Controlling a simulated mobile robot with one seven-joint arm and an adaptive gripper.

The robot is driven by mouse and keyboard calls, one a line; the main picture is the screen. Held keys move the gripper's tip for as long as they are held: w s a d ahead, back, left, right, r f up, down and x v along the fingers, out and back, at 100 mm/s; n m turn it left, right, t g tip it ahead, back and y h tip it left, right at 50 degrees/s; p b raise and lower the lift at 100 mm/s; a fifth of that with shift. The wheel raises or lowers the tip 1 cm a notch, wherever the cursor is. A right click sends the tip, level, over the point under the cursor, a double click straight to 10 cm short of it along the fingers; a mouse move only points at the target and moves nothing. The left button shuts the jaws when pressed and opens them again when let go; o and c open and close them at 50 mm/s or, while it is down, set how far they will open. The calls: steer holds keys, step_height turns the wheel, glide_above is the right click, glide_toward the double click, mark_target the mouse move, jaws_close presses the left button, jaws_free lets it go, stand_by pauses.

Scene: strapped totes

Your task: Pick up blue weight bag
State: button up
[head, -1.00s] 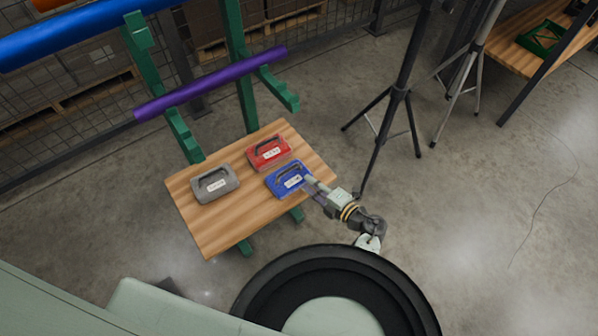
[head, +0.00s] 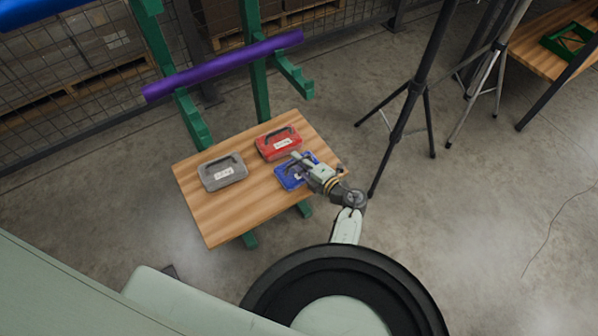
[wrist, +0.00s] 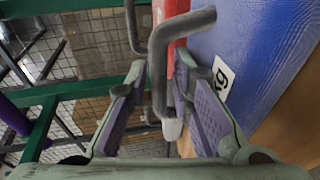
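The blue weight bag (head: 285,181) lies on the right part of the wooden table, with a white label and a dark handle. In the wrist view its blue face (wrist: 270,60) fills the upper right, and the dark grey handle (wrist: 159,65) stands out from it. My gripper (head: 298,160) is over the bag in the head view and covers part of it. In the wrist view my gripper (wrist: 165,105) is open, its two purple-padded fingers on either side of the handle. I cannot tell whether either finger touches it.
A red weight bag (head: 278,143) lies just behind the blue one, and a grey one (head: 222,173) lies to the left on the table (head: 240,214). A purple bar (head: 225,64) rests on a green rack behind. A black tripod stand (head: 401,128) stands right of the table.

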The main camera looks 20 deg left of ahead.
jaws_close()
steer(key=shift+r, duration=0.1)
stand_by(0.8)
